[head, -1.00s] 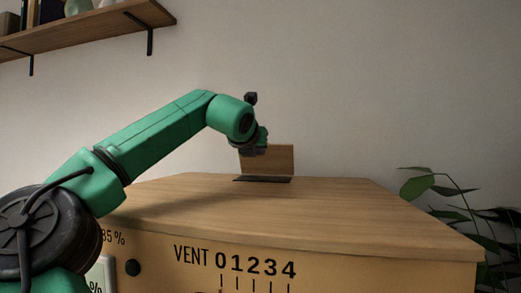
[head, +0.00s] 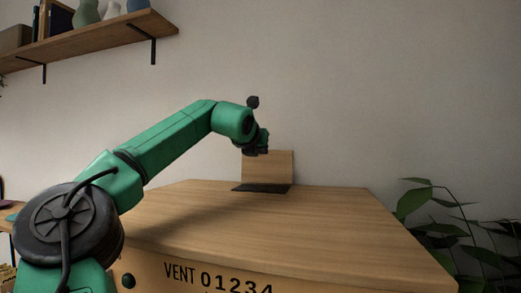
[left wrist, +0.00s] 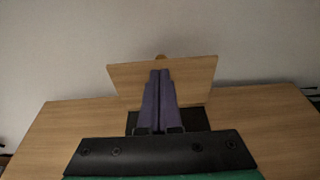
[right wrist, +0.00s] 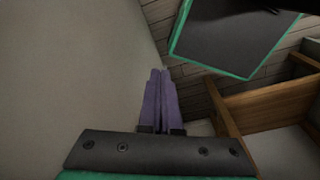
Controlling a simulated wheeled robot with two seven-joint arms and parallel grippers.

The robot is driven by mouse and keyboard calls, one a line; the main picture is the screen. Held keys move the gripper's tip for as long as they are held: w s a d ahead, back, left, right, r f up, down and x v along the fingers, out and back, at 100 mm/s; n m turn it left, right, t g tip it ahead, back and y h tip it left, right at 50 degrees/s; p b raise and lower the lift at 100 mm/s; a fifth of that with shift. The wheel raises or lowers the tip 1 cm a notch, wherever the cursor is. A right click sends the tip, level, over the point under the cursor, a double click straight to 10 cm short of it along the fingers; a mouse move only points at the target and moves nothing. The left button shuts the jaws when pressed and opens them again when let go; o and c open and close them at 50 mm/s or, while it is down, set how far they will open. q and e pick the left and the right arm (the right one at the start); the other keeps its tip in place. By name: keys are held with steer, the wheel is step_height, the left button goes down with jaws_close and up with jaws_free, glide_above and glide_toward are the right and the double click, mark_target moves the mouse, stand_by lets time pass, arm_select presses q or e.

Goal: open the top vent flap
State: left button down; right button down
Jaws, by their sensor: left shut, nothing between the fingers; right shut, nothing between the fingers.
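The vent flap (head: 277,166) is a wooden panel standing raised at the far edge of a dark opening (head: 262,188) in the cabinet top. In the left wrist view the flap (left wrist: 198,80) stands up, with a small round knob (left wrist: 160,57) at its top edge and the dark opening (left wrist: 195,117) in front. My left gripper (head: 257,151) is at the flap's left side in the head view; its fingers (left wrist: 160,74) are shut and empty in front of the flap. I cannot tell if they touch it. My right gripper (right wrist: 160,73) is shut and empty, away from the flap.
The wooden cabinet top (head: 330,220) is otherwise clear. Its front carries a VENT scale (head: 218,279) and a dark knob (head: 128,281). A wall shelf (head: 90,38) is at upper left, a plant (head: 440,220) at right. The right wrist view shows wooden furniture (right wrist: 265,98).

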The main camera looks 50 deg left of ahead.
arm_select(q)
steer(key=b+v, duration=0.5)
steer(key=v, duration=0.9)
steer(key=shift+s+b, duration=0.2)
steer(key=shift+b, duration=0.2)
